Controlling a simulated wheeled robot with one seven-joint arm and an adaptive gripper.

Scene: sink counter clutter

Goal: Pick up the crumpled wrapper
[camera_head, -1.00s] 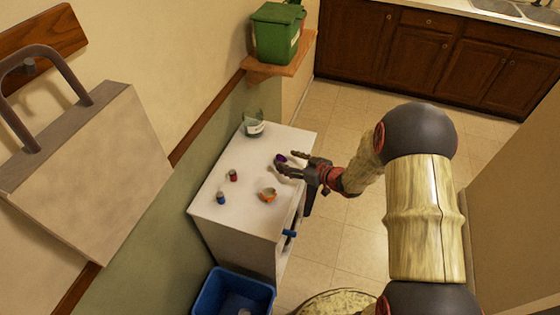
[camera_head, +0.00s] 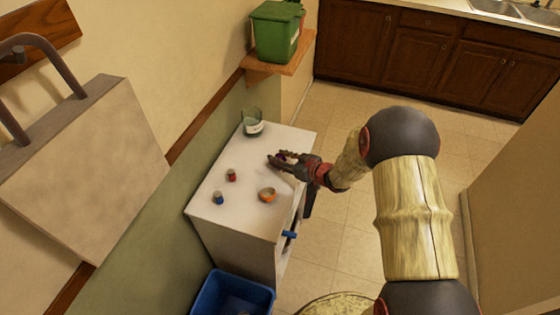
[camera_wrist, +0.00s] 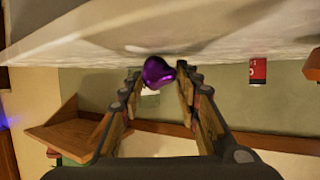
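The crumpled wrapper appears to be the shiny purple lump (camera_wrist: 158,72) on the white counter top (camera_head: 222,203). In the wrist view it lies between the fingertips of my gripper (camera_wrist: 158,84). The fingers are apart. In the head view my gripper (camera_head: 279,160) is low over the right side of the counter, and its fingers hide most of the wrapper.
A clear jar (camera_head: 252,123) stands at the back. A red can (camera_head: 231,175), a blue can (camera_head: 218,197) and an orange item (camera_head: 267,195) are nearby. A blue bin (camera_head: 232,291) stands below, and a green bin (camera_head: 275,33) sits on a wooden shelf (camera_head: 279,68).

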